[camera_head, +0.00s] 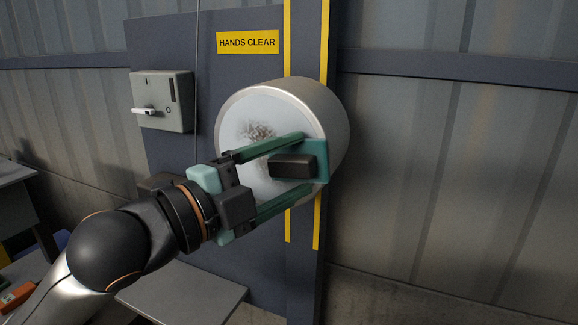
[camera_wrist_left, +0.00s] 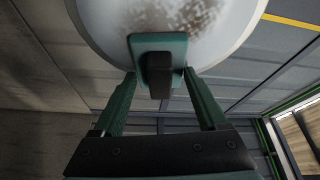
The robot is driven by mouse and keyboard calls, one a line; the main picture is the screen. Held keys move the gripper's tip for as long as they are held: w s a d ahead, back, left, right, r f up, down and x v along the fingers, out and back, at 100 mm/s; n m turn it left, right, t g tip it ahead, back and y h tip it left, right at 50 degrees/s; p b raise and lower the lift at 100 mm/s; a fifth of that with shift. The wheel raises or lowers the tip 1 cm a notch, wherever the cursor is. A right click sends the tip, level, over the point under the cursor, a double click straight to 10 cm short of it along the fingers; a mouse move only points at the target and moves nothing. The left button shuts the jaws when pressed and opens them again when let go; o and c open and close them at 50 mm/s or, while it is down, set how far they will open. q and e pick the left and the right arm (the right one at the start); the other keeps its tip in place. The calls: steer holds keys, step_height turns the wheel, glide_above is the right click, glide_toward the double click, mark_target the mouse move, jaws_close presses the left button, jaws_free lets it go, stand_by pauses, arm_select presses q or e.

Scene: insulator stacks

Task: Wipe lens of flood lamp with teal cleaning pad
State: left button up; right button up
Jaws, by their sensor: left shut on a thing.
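The flood lamp (camera_head: 335,112) is a large round grey drum on the dark panel, its pale lens (camera_head: 240,112) facing left toward me. A brown speckled smudge (camera_head: 258,131) marks the lens near its middle; it also shows in the left wrist view (camera_wrist_left: 175,15). The teal cleaning pad (camera_head: 320,153) with its dark block handle (camera_head: 292,166) is at the lens's right side. My left gripper (camera_head: 302,164) is shut on the handle, with the pad's face toward the lens. I cannot tell whether pad and lens touch. My right gripper is not in view.
A grey switch box (camera_head: 163,100) with a white lever is left of the lamp, below a yellow "HANDS CLEAR" sign (camera_head: 248,42). A grey table (camera_head: 185,290) is below. Yellow stripes (camera_head: 323,40) run down the panel. The corrugated wall at right is clear.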

mark_target(243, 138)
arm_select(q)
steer(key=w+a+p, duration=0.1)
steer(key=a, duration=0.2)
steer(key=w+a, duration=0.1)
steer(key=a, duration=0.2)
steer(key=w+a+r+p, duration=0.1)
steer(key=a, duration=0.3)
steer(key=shift+w+r+p, duration=0.1)
steer(key=shift+w+p, duration=0.2)
steer(key=shift+w, duration=0.1)
steer(key=shift+r, duration=0.2)
steer(key=shift+s+d, duration=0.6)
steer(key=shift+d, duration=1.1)
steer(key=shift+s+d, duration=0.65)
steer(key=shift+d, duration=1)
steer(key=shift+s+d, duration=0.6)
steer(key=shift+d, duration=1.1)
